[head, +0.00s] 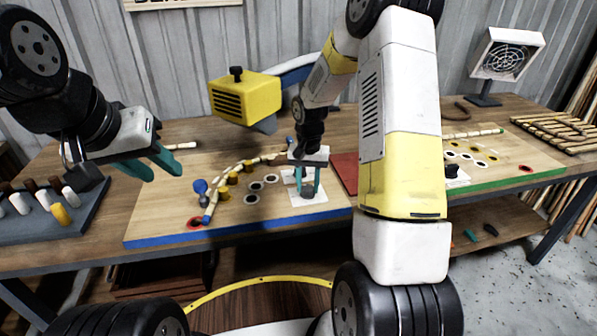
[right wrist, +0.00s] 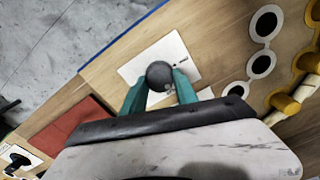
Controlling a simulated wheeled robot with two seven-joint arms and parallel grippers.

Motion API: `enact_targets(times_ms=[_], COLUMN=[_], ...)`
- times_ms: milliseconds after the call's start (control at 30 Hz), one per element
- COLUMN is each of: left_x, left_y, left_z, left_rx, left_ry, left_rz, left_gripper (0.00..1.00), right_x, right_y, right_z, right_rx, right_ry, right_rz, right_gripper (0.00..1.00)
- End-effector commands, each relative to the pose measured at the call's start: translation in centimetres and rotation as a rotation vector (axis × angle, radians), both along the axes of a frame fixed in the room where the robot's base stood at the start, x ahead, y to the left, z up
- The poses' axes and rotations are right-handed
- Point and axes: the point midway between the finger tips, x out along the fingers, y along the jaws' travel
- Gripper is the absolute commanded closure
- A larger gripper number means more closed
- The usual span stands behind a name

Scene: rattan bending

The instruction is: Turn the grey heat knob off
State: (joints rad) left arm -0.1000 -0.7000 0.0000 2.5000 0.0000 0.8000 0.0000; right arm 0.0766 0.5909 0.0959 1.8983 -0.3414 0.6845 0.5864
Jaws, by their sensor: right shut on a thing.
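The grey heat knob (right wrist: 159,74) sits on a white plate (right wrist: 132,68) on the wooden board. In the right wrist view my right gripper (right wrist: 160,84) has its teal fingers on both sides of the round knob, shut on it. In the head view the right gripper (head: 306,190) points down over the white plate (head: 318,199), and its fingers hide part of the knob (head: 307,192). My left gripper (head: 160,166) is open and empty in the air at the left, above the table.
A bent rattan strip (head: 238,170) lies along yellow pegs on the blue-edged board (head: 150,217). A yellow heater (head: 246,97) stands behind it. A rack of pegs (head: 20,228) is at the left. A red pad (head: 344,172) and a green-edged board (head: 540,165) lie to the right.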

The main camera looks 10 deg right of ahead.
Motion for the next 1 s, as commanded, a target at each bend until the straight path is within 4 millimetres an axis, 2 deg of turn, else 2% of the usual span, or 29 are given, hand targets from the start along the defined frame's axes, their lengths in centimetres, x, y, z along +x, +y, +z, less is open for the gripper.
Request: enact_targets(times_ms=[1000], left_x=[0.0], left_y=[0.0], left_z=[0.0], left_rx=[0.0], left_ry=[0.0], left_rz=[0.0], left_gripper=[0.64], right_x=[0.08], right_y=[0.07], right_z=[0.11], right_rx=[-0.001], right_ry=[-0.003], right_rz=[0.929], right_gripper=[1.0])
